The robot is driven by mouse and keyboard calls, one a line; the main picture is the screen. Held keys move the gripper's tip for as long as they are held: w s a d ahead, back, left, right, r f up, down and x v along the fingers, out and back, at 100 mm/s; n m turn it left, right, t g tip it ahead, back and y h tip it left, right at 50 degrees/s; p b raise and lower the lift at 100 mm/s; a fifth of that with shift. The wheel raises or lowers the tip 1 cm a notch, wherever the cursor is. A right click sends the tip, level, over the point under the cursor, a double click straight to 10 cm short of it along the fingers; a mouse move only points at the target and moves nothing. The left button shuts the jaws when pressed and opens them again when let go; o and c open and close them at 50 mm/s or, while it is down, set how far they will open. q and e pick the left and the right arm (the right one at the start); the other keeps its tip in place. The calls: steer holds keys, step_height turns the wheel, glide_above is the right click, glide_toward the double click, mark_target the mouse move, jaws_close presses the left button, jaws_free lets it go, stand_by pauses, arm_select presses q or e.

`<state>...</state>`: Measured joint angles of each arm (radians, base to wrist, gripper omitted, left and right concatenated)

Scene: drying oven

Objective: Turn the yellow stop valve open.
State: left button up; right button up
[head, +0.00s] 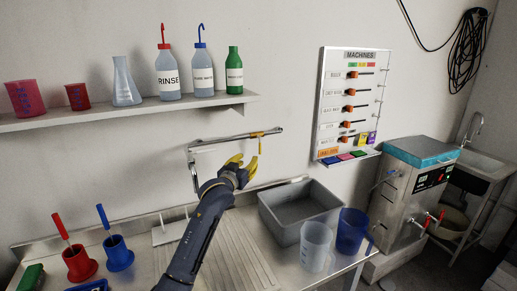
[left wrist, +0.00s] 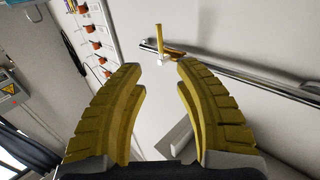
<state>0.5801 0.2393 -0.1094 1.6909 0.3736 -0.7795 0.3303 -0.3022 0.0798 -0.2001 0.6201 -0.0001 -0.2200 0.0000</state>
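The yellow stop valve (head: 259,134) sits on a metal pipe (head: 222,140) fixed to the wall below the shelf. Its yellow lever also shows in the left wrist view (left wrist: 174,52), just beyond my fingertips. My left gripper (head: 248,164) has yellow fingers and is just below the valve in the head view. In the left wrist view my left gripper (left wrist: 162,66) has its fingers spread with nothing between them. It does not appear to touch the valve. My right gripper is not in view.
A wall shelf (head: 110,117) with bottles and a flask runs above the pipe. A grey basin (head: 262,210) and two blue-tinted jugs stand below on the steel counter. A labelled machines board (head: 349,100) hangs on the wall to the right.

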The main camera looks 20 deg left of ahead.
mark_target(260, 148)
arm_select(q)
steer(key=w, duration=0.9)
steer(key=w+d, duration=0.1)
steer(key=w, duration=0.4)
steer(key=shift+o, duration=0.2)
jaws_close()
stand_by(0.3)
